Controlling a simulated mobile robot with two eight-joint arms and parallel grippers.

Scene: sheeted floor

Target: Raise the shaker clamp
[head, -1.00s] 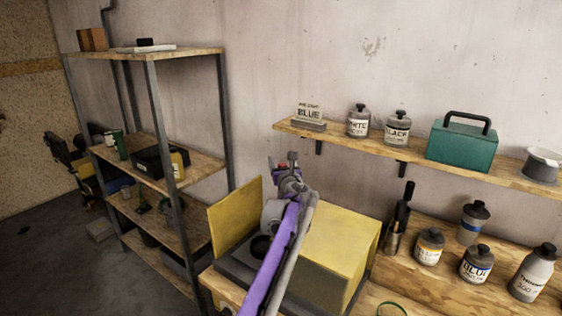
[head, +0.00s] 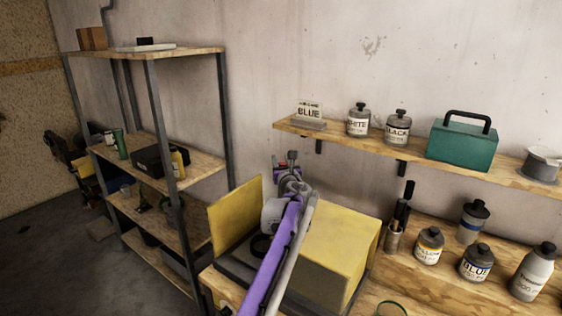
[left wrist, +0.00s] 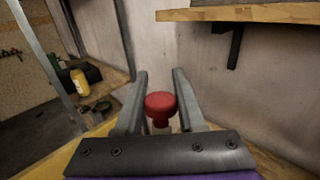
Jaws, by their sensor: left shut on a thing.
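The yellow shaker (head: 340,245) stands on the wooden bench, with a yellow panel (head: 234,213) upright at its left and a dark recess between them. My left arm reaches over it from below. My left gripper (head: 284,168) is above the shaker, near the wall. In the left wrist view my left gripper (left wrist: 160,88) has its two grey fingers on either side of a red knob (left wrist: 160,106), shut on it. The knob appears to belong to the shaker clamp; the rest of the clamp is mostly hidden by my gripper and arm. My right gripper is not in view.
A wall shelf (head: 410,165) with labelled bottles and a teal box (head: 463,140) is to the right of my left gripper. More bottles and a dark holder (head: 396,235) stand on the bench. A metal rack (head: 160,120) stands at left.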

